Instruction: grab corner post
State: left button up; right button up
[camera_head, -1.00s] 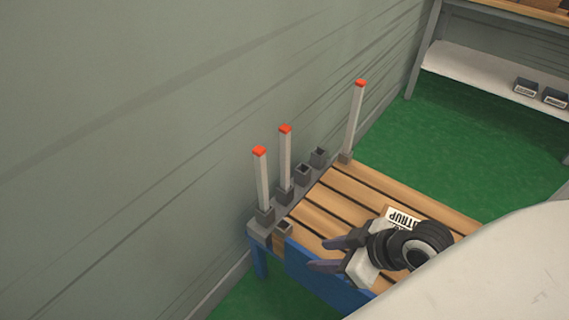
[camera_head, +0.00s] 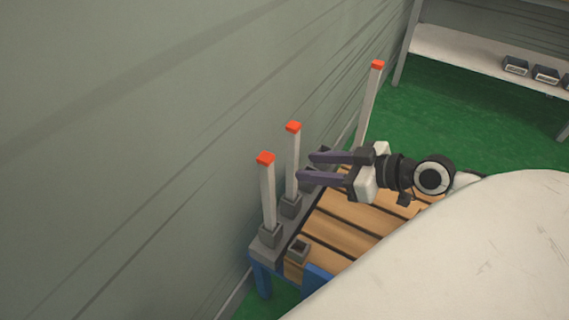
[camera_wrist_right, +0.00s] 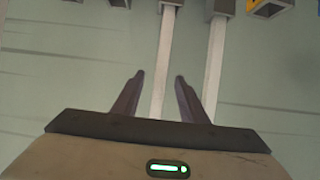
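Three pale corner posts with red-orange caps stand upright in grey sockets along the wall side of the slatted table: a near one (camera_head: 268,198), a middle one (camera_head: 293,163) and a far one (camera_head: 369,102). My right gripper (camera_head: 306,167) is open, with its dark purple fingers pointing left at the middle post and the tips just to its right. In the right wrist view, the open fingers (camera_wrist_right: 160,76) show one post (camera_wrist_right: 167,50) in line with the gap between them. Another post (camera_wrist_right: 214,60) is to the right. Contact is not visible. My left gripper is out of view.
The slatted table (camera_head: 345,236) stands close to the grey wall. An empty grey socket (camera_head: 298,250) is at its near edge. A large pale surface (camera_head: 450,255) covers the lower right. A white shelf (camera_head: 470,50) with small dark bins is at the back right.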

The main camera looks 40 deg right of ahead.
aim_at(297, 166)
jog(key=x, duration=0.4)
jog(key=shift+w+f+b, duration=0.15)
jog(key=shift+w+b, duration=0.05)
jog(key=shift+b, duration=0.1)
jog(key=shift+b+x, duration=0.7)
jog(key=shift+x, duration=2.25)
jog(key=shift+s+a, duration=0.1)
jog(key=shift+a, duration=0.05)
grip_shut()
